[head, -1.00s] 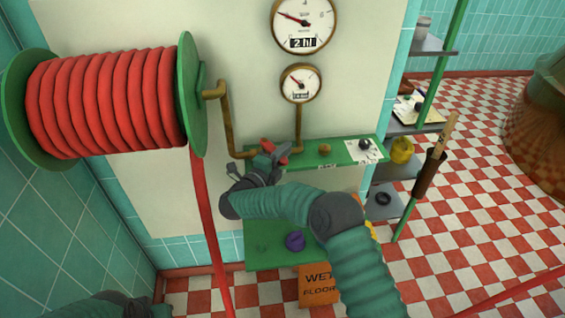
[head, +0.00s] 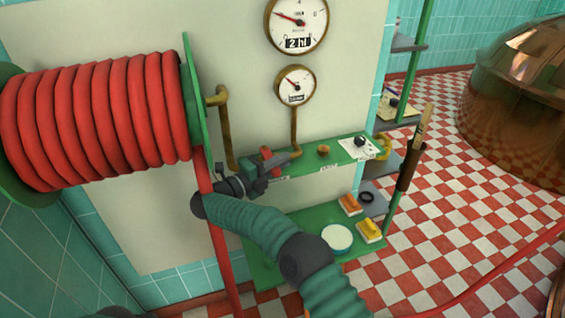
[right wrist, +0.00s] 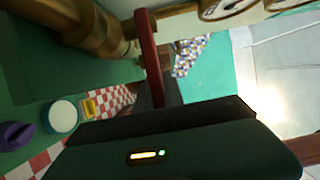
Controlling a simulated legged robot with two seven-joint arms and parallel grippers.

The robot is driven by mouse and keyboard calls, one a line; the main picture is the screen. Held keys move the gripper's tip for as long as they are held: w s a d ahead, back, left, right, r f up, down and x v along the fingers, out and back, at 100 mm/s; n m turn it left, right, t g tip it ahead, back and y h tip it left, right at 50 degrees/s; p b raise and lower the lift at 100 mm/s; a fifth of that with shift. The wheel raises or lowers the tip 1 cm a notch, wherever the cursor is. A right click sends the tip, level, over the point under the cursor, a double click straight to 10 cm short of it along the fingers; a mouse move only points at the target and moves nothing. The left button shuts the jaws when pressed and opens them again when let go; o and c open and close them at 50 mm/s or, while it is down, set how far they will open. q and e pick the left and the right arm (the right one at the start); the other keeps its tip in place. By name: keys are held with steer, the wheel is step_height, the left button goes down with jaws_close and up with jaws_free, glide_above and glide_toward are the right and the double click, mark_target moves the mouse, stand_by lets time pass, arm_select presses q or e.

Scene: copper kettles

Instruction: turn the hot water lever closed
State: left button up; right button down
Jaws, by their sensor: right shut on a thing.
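The red hot water lever (right wrist: 149,55) crosses the right wrist view upright, beside a brass pipe fitting (right wrist: 98,28). Its lower end goes down behind the dark edge of my right gripper (right wrist: 163,98). In the head view a small red part of the lever (head: 265,153) shows above the right gripper (head: 272,165), by the left end of the green upper shelf (head: 335,158). The right gripper is shut on the lever; the fingertips are mostly hidden. My left gripper is not in view.
A large red hose reel (head: 95,120) stands at left, its hose hanging past my right forearm. Two round gauges (head: 295,87) are above the shelf. The lower green shelf (head: 305,222) holds a white-topped tub (head: 337,238) and sponges (head: 369,230).

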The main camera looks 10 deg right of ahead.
steer(key=shift+a+f, duration=0.1)
steer(key=shift+f, duration=0.05)
steer(key=c, duration=1.7)
jaws_free()
steer(key=shift+c, duration=0.2)
steer(key=o, duration=0.3)
steer(key=shift+w+a, duration=0.1)
steer(key=shift+w, duration=0.1)
steer(key=shift+s, duration=0.15)
steer(key=v, duration=1.2)
steer(key=shift+b, duration=0.3)
